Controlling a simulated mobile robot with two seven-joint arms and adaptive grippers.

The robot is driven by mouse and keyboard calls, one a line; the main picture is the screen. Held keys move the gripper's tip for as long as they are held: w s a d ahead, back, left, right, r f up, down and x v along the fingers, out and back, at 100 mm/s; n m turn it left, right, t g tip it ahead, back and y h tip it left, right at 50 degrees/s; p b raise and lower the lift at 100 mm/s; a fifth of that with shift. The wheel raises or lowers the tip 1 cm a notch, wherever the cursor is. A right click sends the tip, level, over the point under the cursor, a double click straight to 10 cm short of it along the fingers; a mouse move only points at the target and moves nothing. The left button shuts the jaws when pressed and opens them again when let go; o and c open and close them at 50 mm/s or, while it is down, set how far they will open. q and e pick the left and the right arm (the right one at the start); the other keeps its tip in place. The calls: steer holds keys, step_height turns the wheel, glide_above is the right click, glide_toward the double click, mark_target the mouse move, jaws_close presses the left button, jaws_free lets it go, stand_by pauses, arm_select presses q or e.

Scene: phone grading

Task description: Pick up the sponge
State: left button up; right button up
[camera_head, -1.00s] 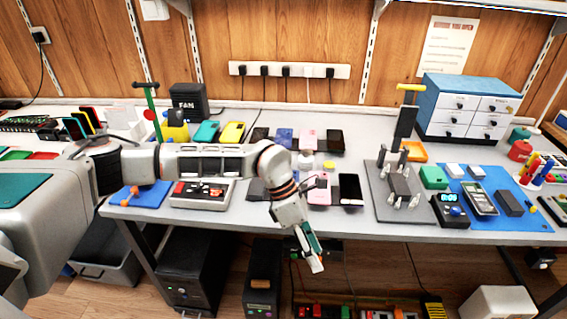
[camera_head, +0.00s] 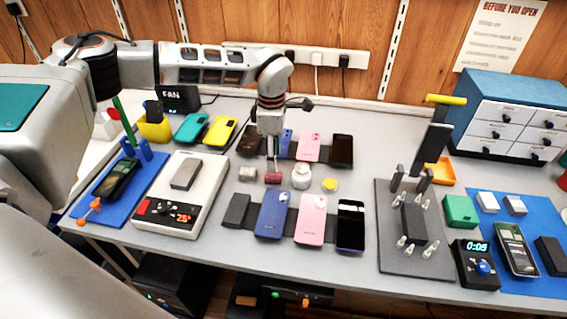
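No object is plainly recognisable as the sponge. My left gripper (camera_head: 272,160) points down, just above or behind the dark red cylinder. Its fingers are seen narrow, and I cannot tell whether they are open or touching anything. My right gripper is not in view.
Phones lie behind and in front of the small items, including a blue phone (camera_head: 272,214) and a pink phone (camera_head: 312,219). A heating station (camera_head: 180,195) stands left. A grey plate with upright pegs (camera_head: 390,265) stands right, near a blue drawer cabinet (camera_head: 485,90).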

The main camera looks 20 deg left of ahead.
mark_target(274, 176)
arm_select(q)
steer(key=shift+w+f, duration=0.15)
steer(key=shift+s+f, duration=0.2)
steer(key=shift+f, duration=0.9)
steer(key=shift+a+f, duration=0.1)
steer(key=shift+f, duration=0.15)
steer(key=f, duration=0.4)
steer(key=shift+w+a+f+b, duration=0.15)
steer(key=shift+w+f+b, duration=0.1)
steer(key=shift+f+b, duration=0.1)
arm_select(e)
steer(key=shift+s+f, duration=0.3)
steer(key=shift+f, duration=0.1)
arm_select(q)
steer(key=shift+c, duration=0.3)
steer(key=shift+r, duration=0.1)
steer(key=c, duration=0.7)
